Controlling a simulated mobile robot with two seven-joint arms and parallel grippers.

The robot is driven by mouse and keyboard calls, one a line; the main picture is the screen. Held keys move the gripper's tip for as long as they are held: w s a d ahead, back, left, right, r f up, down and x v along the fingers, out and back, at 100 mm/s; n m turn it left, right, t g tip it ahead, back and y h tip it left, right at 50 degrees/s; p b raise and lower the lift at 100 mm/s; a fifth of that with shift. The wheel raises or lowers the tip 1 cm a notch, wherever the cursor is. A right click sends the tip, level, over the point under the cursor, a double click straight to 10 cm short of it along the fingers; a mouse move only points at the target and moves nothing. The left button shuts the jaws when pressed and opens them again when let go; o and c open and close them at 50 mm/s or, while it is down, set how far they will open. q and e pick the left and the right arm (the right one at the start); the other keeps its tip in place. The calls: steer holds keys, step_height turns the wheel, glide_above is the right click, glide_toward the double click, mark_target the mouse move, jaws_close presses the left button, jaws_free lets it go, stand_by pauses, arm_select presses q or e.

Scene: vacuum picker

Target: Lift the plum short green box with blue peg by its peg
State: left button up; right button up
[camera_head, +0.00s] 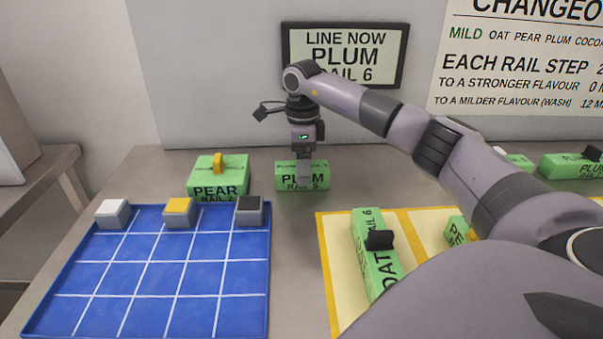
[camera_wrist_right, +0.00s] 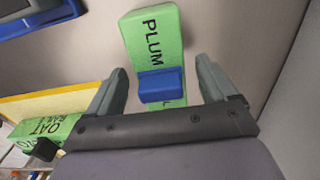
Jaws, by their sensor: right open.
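The plum short green box (camera_head: 316,180) stands on the table near the back wall, under my right gripper (camera_head: 304,180). Its label reads PLUM and a rail number. In the right wrist view the box (camera_wrist_right: 153,32) shows its blue peg (camera_wrist_right: 160,85). The peg lies between the two fingers of my right gripper (camera_wrist_right: 158,88), with a gap on each side. The gripper is open and holds nothing. In the head view the peg is hidden behind the gripper. My left gripper is not in view.
A green PEAR box (camera_head: 212,181) with a yellow peg stands to the left. A blue gridded tray (camera_head: 150,255) holds several small blocks at its back edge. A yellow mat (camera_head: 337,262) at front right bears an OAT box (camera_head: 372,262) with a black peg. More green boxes (camera_head: 572,166) stand at far right.

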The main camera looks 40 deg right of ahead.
steer(key=shift+f, duration=0.95)
steer(key=shift+c, duration=0.3)
steer(key=c, duration=1)
steer(key=shift+c, duration=0.3)
steer(key=shift+r, duration=0.15)
